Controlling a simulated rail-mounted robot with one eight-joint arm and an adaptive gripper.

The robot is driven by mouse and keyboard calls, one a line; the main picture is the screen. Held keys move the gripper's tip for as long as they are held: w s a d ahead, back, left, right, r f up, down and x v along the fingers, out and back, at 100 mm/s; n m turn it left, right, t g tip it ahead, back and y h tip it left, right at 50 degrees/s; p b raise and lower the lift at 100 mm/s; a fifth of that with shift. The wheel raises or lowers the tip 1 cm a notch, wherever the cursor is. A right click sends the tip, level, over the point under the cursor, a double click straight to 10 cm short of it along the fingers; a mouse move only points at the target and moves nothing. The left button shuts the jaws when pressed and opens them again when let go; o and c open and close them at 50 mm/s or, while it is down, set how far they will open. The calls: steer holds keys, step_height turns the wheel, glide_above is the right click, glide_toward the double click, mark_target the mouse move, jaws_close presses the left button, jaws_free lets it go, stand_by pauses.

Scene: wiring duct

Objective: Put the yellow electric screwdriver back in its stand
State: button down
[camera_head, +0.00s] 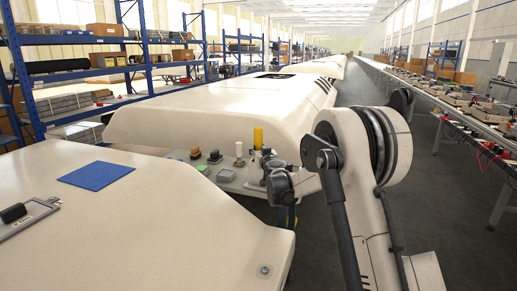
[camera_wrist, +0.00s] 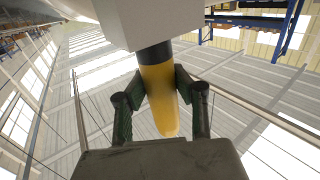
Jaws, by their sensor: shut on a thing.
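The yellow electric screwdriver (camera_wrist: 159,95) is held between the two dark green fingers of my gripper (camera_wrist: 161,80) in the wrist view. Its black end meets, or passes behind, a pale grey block (camera_wrist: 155,20), which looks like the stand. I cannot tell how far it is inside. In the head view the screwdriver (camera_head: 258,138) is upright, yellow end up, at the right end of a grey work shelf. A pale block (camera_head: 256,169) shows just below it. My gripper (camera_head: 265,157) is beside the screwdriver there, its fingers too small to make out.
The grey shelf (camera_head: 229,182) also bears a white cylinder (camera_head: 239,153), a grey box (camera_head: 227,174), a green button (camera_head: 202,168) and dark knobs (camera_head: 215,156). Large cream covers (camera_head: 200,110) stand behind and in front. A blue mat (camera_head: 96,175) lies on the near cover.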

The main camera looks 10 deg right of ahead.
steer(key=shift+f+b, duration=0.65)
steer(key=shift+f, duration=0.5)
steer(key=c, duration=1.4)
jaws_free()
steer(key=shift+o, duration=0.2)
steer(key=s, duration=1.2)
steer(key=shift+d, duration=0.35)
